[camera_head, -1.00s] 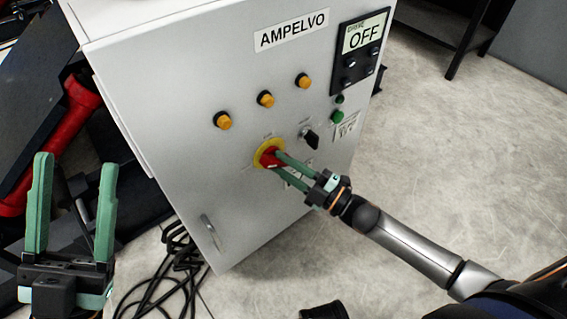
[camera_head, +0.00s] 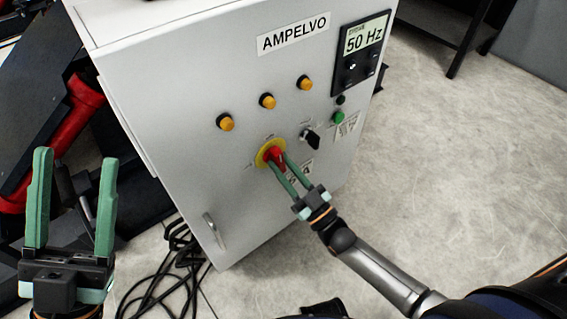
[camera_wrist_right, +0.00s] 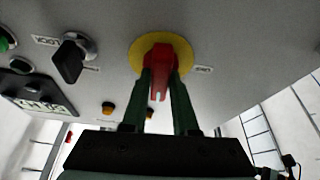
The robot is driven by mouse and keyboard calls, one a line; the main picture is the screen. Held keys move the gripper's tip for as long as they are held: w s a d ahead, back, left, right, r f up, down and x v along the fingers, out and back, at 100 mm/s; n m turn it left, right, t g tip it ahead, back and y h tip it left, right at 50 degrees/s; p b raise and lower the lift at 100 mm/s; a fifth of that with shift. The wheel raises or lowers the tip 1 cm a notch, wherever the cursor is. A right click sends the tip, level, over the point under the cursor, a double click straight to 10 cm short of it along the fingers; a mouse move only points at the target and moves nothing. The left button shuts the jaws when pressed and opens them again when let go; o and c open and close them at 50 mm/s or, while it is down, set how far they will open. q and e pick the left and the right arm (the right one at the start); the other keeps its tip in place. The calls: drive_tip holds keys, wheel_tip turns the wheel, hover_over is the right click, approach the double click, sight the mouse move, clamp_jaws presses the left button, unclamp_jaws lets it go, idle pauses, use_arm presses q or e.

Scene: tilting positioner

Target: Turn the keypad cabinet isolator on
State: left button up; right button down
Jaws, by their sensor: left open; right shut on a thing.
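The grey keypad cabinet (camera_head: 185,80) stands in the middle of the head view, labelled AMPELVO. Its isolator is a red handle (camera_head: 274,156) on a yellow round plate (camera_head: 262,150). My right gripper (camera_head: 281,171) is shut on the red handle, one green finger on each side. In the right wrist view the red handle (camera_wrist_right: 158,66) sits between the fingers, in front of the yellow plate (camera_wrist_right: 184,52). The display (camera_head: 367,38) on the keypad at the cabinet's upper right reads 50 Hz. My left gripper (camera_head: 72,185) is open and empty, left of the cabinet.
Several amber lamps (camera_head: 267,101), a black selector switch (camera_head: 311,138) and a green button (camera_head: 338,117) are on the panel. A door handle (camera_head: 212,230) is low on the left. Black cables (camera_head: 165,285) lie on the floor.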

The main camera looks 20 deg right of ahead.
use_arm(q)
drive_tip(key=shift+r, duration=0.2)
use_arm(e)
drive_tip(key=shift+m+h, duration=0.6)
drive_tip(key=shift+m, duration=0.4)
drive_tip(key=shift+m+t, duration=0.3)
drive_tip(key=shift+m, duration=0.1)
drive_tip(key=c, duration=0.7)
unclamp_jaws()
